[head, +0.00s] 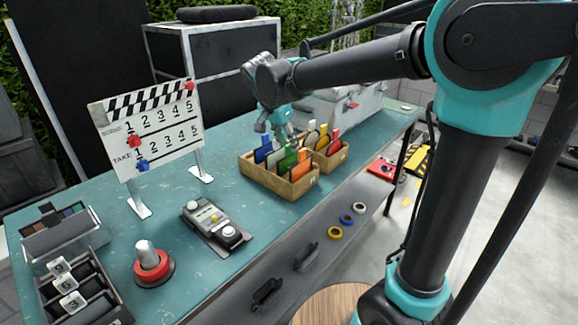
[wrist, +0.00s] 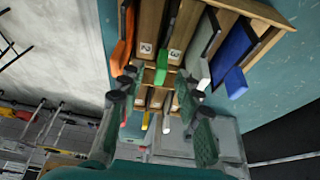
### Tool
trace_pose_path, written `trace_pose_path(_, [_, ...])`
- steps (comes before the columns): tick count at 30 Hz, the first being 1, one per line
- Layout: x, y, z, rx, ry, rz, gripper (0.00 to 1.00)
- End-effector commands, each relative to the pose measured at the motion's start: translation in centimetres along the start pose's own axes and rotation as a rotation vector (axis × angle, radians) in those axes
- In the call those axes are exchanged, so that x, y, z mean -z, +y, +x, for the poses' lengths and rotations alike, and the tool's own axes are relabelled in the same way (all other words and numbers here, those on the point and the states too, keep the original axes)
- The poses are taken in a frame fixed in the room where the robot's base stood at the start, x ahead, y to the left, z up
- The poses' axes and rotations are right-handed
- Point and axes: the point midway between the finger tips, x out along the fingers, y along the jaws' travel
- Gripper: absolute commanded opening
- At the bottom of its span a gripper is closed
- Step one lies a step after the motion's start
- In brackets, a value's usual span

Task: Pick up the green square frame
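The green square frame (head: 287,163) stands in a slot of the wooden box, between a pale grey-green frame (head: 270,166) and an orange frame (head: 302,160). In the wrist view the green frame (wrist: 162,66) appears as a narrow green edge near the middle. My gripper (head: 280,130) hangs just above the box. In the wrist view my gripper (wrist: 160,88) is open, its two fingers apart with the green frame's edge seen between them. No contact with it shows. The frame's lower part is hidden in the box.
The wooden box (head: 251,172) sits on the teal table (head: 110,240). It also holds a blue frame (head: 262,152) and several others close by. A clapperboard (head: 150,130) stands to the left, and a grey controller (head: 212,222) lies in front. A metal case is behind.

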Motion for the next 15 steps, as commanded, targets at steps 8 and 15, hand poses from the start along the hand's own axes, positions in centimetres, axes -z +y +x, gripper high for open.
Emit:
trace_pose_path(8, [-0.1, 0.0, 2.0, 0.000, 0.000, 0.001, 0.34])
trace_pose_path(15, [-0.1, 0.0, 5.3, -0.001, 0.000, 0.001, 0.34])
